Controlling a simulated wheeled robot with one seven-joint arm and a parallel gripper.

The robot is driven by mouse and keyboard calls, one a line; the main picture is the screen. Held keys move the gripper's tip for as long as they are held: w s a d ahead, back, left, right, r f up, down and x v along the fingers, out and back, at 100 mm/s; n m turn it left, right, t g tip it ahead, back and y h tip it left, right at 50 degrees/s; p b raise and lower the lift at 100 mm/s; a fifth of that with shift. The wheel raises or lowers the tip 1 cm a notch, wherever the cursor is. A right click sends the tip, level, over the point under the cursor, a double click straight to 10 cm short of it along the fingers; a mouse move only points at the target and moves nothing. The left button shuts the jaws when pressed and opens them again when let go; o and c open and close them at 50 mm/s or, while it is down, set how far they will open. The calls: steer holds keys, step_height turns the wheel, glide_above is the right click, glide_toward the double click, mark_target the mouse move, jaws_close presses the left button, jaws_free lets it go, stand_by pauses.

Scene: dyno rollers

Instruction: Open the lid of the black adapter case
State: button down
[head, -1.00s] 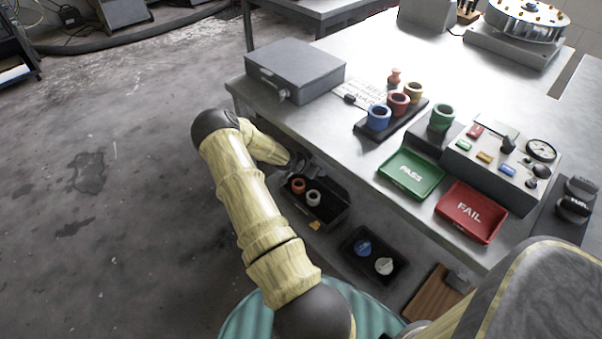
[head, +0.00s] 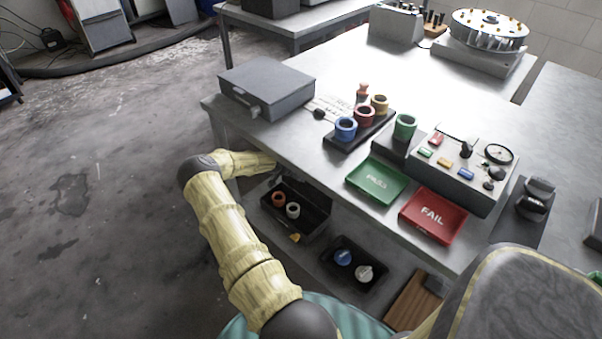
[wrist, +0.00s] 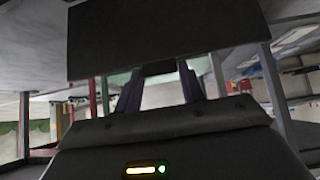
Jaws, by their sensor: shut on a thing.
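The black adapter case (head: 284,222) sits on the shelf under the bench in the head view. A red ring adapter (head: 278,199) and a white ring adapter (head: 293,210) show inside it, so its top is uncovered. Its dark lid (head: 308,196) appears raised at the case's back side, partly under the bench edge. In the wrist view a flat dark panel (wrist: 165,35), apparently this lid, spans the top of the picture. My gripper (wrist: 160,70) is shut on it, both fingers reaching its edge. In the head view the bench hides my fingertips.
A black tray (head: 372,286) with a blue and a white knob lies beside the case. The bench top (head: 330,165) overhangs the shelf, with a grey metal box (head: 268,85), green tray (head: 377,180) and red tray (head: 433,216) on it. Open floor lies left.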

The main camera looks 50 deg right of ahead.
steer(key=c, duration=1)
jaws_free()
steer(key=shift+w+d+r, duration=0.15)
steer(key=shift+w+r, duration=0.1)
steer(key=shift+r, duration=0.1)
steer(key=shift+o, duration=0.8)
steer(key=shift+s+f, duration=0.1)
steer(key=shift+s, duration=0.15)
steer(key=a+r+p, duration=0.1)
steer(key=a, duration=0.6)
steer(key=w+a+r+p, duration=0.1)
steer(key=a+r, duration=0.1)
steer(key=a, duration=0.6)
steer(key=shift+w+a+r, duration=0.2)
steer(key=shift+w+r, duration=0.05)
steer(key=shift+a, duration=0.1)
